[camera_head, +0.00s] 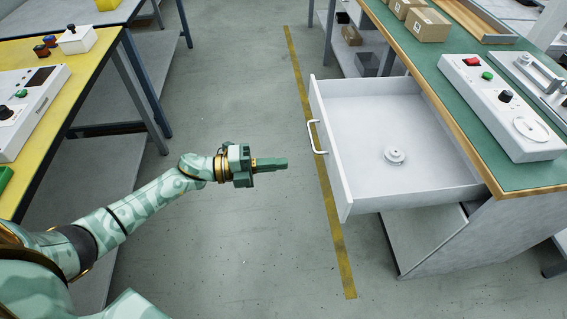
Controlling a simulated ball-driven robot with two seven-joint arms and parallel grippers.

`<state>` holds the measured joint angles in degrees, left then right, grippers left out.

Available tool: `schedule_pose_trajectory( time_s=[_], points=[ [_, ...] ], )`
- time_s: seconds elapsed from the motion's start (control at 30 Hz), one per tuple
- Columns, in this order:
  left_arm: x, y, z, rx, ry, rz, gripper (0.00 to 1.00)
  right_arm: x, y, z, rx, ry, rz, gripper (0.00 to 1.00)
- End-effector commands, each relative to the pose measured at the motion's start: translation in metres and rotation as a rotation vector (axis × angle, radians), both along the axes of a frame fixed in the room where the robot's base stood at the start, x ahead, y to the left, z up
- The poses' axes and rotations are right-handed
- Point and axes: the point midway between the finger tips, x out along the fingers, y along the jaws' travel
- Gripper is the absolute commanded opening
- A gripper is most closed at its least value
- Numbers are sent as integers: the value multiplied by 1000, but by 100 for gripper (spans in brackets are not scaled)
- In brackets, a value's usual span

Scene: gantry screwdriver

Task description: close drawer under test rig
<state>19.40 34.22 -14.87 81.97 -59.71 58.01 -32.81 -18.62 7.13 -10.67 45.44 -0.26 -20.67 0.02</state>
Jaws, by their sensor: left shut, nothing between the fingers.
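The drawer (345,170) under the green-topped bench is pulled out to the left. Its white front carries a curved metal handle (316,137) that faces my left arm. A small round white metal part (394,155) lies on the drawer floor. The test rig (502,103), a light box with a red switch, a green button and a black knob, stands on the bench above. My left gripper (286,163) is shut and empty, pointing right, a short gap left of the handle and slightly lower in the picture. My right gripper is not in view.
The green bench top (428,60) has a wooden edge and cardboard boxes (427,25) at the back. A yellow table (60,75) with control boxes stands at the left. The grey floor between is clear, crossed by a yellow line (335,235).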

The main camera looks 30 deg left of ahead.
Motion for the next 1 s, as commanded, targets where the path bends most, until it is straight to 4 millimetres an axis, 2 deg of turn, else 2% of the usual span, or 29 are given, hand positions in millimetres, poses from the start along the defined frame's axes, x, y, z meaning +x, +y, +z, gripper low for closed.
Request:
schedule_pose_trajectory(
  time_s=[0.3, 0.5, 0.7, 1.0],
  points=[
    [39, -57, -3, -4, 2, 0, 0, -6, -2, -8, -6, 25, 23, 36],
    [56, -82, -3, -3, 5, 2, 0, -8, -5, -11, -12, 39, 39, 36],
    [62, -92, -2, -2, 5, 2, 0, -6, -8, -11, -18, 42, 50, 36],
    [62, -92, -1, -2, 5, 3, 0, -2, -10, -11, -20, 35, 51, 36]
  ],
)
